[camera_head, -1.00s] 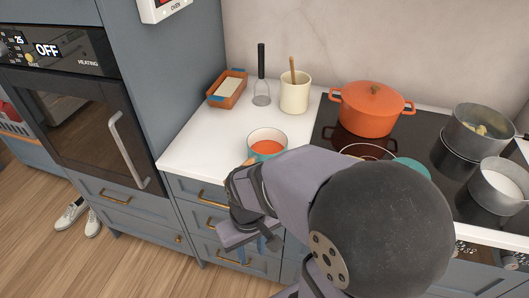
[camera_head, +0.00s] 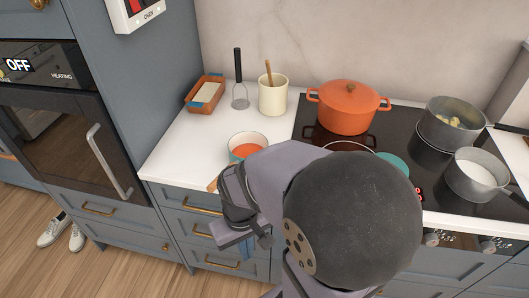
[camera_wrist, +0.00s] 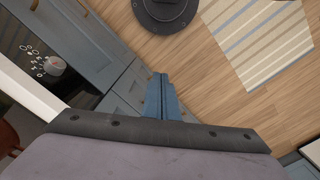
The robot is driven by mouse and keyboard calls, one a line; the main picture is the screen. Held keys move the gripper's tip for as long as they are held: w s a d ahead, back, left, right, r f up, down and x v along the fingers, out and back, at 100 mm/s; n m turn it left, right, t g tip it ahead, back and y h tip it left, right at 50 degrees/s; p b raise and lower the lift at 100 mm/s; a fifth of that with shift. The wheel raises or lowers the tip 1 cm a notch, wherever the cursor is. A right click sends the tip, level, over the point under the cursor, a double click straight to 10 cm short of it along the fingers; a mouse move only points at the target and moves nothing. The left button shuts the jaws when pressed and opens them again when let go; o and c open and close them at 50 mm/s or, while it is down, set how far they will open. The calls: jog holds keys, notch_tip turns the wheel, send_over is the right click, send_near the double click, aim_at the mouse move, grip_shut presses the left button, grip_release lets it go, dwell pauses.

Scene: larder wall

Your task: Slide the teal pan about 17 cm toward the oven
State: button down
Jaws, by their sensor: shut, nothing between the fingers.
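A teal pan (camera_head: 394,162) shows only as a small rounded edge on the hob, behind the dark round joint of my arm. Most of it is hidden. The oven (camera_head: 60,135) is at the far left, its door closed and its display reading OFF. My gripper (camera_head: 264,241) is low in front of the drawers, below the worktop edge and well away from the teal edge. In the wrist view its blue fingers (camera_wrist: 161,97) are together and empty, with drawer fronts and floor beyond them.
A teal-sided bowl with orange contents (camera_head: 248,147) stands on the worktop near my arm. An orange lidded pot (camera_head: 347,110) and two grey pots (camera_head: 452,122) stand on the hob. Bare white worktop (camera_head: 185,150) lies between hob and oven cabinet.

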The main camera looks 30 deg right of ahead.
jog(key=w+d+r+m+p, duration=0.2)
jog(key=d+m+p, duration=0.1)
jog(key=d, duration=0.4)
jog(key=w+d+r+m+p, duration=0.1)
jog(key=d+r+m+p, duration=0.1)
jog(key=d, duration=0.5)
jog(key=w+d+r+m+y+p, duration=0.1)
jog(key=d+m+p, duration=0.3)
jog(key=d, duration=0.4)
jog(key=shift+w+r+m, duration=0.7)
jog(key=shift+w+m, duration=0.1)
jog(key=w+d+r+m, duration=0.1)
jog(key=w, duration=0.1)
jog(key=w+d+r+m+t, duration=0.1)
jog(key=w+m, duration=0.1)
jog(key=w+d+r+m, duration=0.1)
jog(key=w+d, duration=0.1)
jog(key=shift+d+r+m+t, duration=0.1)
jog(key=shift+r+m+t, duration=0.05)
jog(key=shift+m+t, duration=0.15)
jog(key=shift+w+a+r+m+t+y, duration=0.15)
jog(key=shift+w+r+m, duration=0.5)
jog(key=shift+m, duration=1.25)
jog(key=shift+w+a+r+m+t+y, duration=0.1)
jog(key=shift+w+r+m, duration=0.2)
jog(key=shift+r+m, duration=1.1)
jog(key=shift+w+a+r+m+t+y, duration=0.15)
jog(key=shift+w+m, duration=0.35)
jog(key=shift+m, duration=1.9)
jog(key=shift+f, duration=0.1)
